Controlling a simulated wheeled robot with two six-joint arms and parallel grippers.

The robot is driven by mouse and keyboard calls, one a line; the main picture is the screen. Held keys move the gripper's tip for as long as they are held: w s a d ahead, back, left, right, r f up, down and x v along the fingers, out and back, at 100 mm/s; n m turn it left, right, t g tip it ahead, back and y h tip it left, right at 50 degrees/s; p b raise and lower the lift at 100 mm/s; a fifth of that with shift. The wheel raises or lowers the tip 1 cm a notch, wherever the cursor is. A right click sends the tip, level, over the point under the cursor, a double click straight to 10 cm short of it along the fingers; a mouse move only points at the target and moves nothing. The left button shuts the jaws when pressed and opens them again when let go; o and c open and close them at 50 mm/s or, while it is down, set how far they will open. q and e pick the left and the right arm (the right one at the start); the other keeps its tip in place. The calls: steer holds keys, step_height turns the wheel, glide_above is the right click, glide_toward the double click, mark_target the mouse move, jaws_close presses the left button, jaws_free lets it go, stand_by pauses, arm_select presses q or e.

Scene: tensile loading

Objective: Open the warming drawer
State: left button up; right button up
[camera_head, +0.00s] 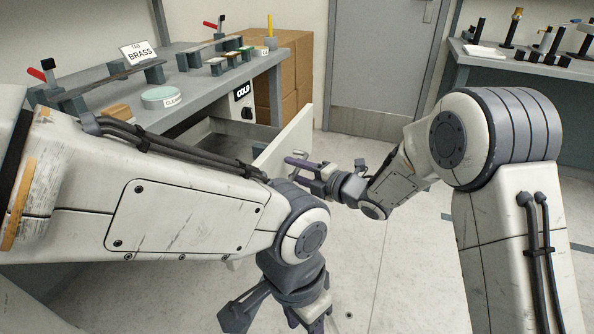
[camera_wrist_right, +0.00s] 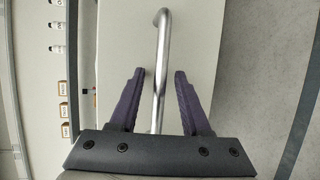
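The warming drawer's pale front panel (camera_head: 292,138) stands out from the bench in the head view, so the drawer is partly open, with its grey interior (camera_head: 208,128) showing behind it. My right gripper (camera_head: 299,172) is at the panel's outer face. In the right wrist view a metal bar handle (camera_wrist_right: 161,75) runs between the purple fingers of my right gripper (camera_wrist_right: 158,80). The fingers are apart, with a gap on each side of the bar. My left gripper (camera_head: 275,312) hangs low at the bottom of the head view, open and empty.
Cardboard boxes (camera_head: 290,65) stand behind. The floor before the door is clear.

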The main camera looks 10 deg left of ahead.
steer(key=p+v, duration=0.1)
steer(key=v, duration=0.9)
steer(key=shift+s+d, duration=0.15)
steer(key=shift+d, duration=0.05)
steer(key=shift+r, duration=0.1)
